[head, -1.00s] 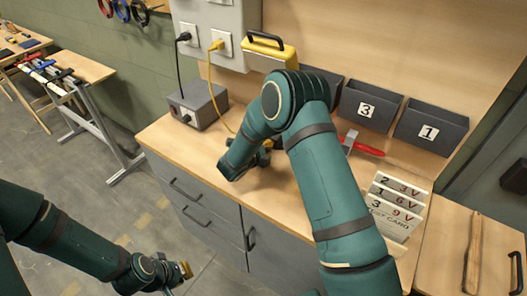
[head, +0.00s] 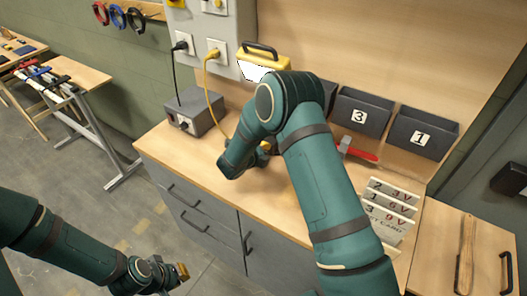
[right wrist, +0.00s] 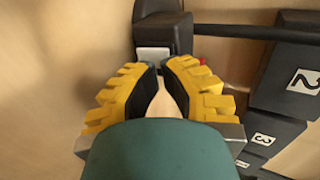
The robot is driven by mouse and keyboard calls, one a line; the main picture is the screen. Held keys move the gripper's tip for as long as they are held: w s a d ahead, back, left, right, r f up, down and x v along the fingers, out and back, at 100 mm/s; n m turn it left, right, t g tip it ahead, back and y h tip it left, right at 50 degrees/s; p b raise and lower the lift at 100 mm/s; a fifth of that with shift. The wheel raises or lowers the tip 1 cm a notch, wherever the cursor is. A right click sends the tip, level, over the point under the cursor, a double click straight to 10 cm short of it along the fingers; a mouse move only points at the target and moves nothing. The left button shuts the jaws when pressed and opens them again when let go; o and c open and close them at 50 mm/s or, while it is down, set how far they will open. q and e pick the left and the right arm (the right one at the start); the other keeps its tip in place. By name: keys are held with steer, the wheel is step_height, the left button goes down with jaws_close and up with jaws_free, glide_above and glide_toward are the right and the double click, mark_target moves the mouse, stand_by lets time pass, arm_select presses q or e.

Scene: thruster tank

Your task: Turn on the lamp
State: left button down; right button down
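The lamp (head: 264,63), a yellow box with a black handle, stands at the back of the workbench by the wall panel. Its face shows bright white. A yellow cord (head: 208,82) runs from a wall socket down behind my right arm. My right gripper (head: 264,153) is low over the bench, mostly hidden by its own arm, apart from the lamp. In the right wrist view its yellow fingers (right wrist: 159,72) lean together at the tips, with nothing seen held. My left gripper (head: 182,272) is in front of the drawers; its opening is unclear.
A grey box (head: 194,110) with a black cord sits on the bench's left. Dark numbered bins (head: 422,133) line the back. A red-handled tool (head: 358,152) and voltage cards (head: 388,208) lie to the right. A dark block (right wrist: 163,28) shows beyond the right fingertips.

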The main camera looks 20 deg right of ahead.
steer(key=shift+r, duration=0.4)
steer(key=shift+s+a+p, duration=0.15)
steer(key=shift+a+p, duration=0.2)
steer(key=s+a, duration=0.1)
steer(key=a+p, duration=0.1)
steer(key=shift+s+a+r, duration=0.3)
steer(key=shift+s+r, duration=0.1)
steer(key=r+v, duration=0.1)
steer(key=v, duration=0.8)
steer(key=shift+d+r, duration=0.2)
steer(key=shift+r, duration=0.15)
steer(key=shift+s, duration=0.1)
